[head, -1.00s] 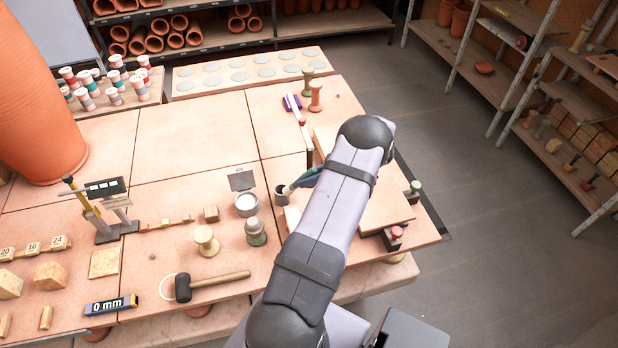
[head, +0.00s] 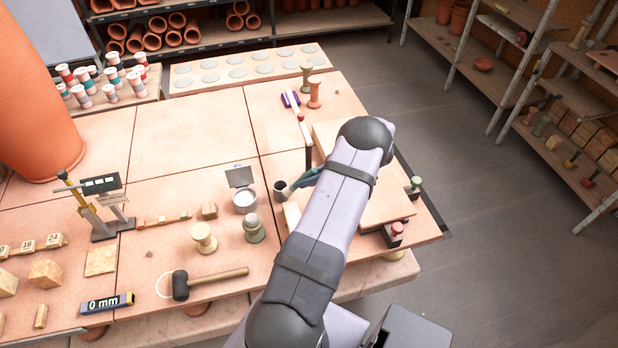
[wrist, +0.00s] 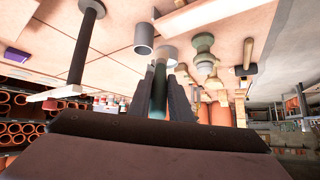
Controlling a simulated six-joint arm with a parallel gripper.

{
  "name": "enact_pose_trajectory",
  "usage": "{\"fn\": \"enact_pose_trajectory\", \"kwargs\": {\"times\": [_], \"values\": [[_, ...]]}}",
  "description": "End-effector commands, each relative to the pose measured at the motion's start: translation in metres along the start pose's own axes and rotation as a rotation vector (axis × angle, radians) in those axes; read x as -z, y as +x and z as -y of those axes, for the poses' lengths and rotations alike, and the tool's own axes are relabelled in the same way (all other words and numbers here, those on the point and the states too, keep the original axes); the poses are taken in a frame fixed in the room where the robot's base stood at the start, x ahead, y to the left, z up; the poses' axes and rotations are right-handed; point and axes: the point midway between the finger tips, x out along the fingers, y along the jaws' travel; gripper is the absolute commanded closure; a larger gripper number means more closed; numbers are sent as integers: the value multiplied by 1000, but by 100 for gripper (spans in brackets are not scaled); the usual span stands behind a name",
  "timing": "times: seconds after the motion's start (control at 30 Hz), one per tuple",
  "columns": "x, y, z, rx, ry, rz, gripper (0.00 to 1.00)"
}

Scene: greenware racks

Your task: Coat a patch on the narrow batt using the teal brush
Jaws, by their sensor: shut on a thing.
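The teal brush shows in the wrist view (wrist: 158,88) as a teal handle between the two fingers of my gripper (wrist: 160,82), which is shut on it. In the head view a teal length, likely the brush (head: 303,179), slants out left of my arm, its lower end close to a dark cup (head: 280,190). I cannot tell whether it touches the cup. A board (head: 385,208) lies to the right, partly behind my arm. A pale strip (head: 292,215) shows left of the arm. I cannot tell which is the narrow batt.
A dark upright post (head: 308,157) rises behind the brush. A mallet (head: 205,282) lies in front. The left-middle table is fairly clear.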

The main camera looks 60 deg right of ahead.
Motion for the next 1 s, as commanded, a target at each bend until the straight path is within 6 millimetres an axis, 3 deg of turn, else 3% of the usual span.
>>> {"fn": "enact_pose_trajectory", "kwargs": {"times": [0.43, 0.87, 1.0], "values": [[-36, 32, -4, 0, 0, 0, 100], [-53, 15, 30, 1, 3, 1, 100], [-50, 21, 20, 0, -3, 1, 100]]}}
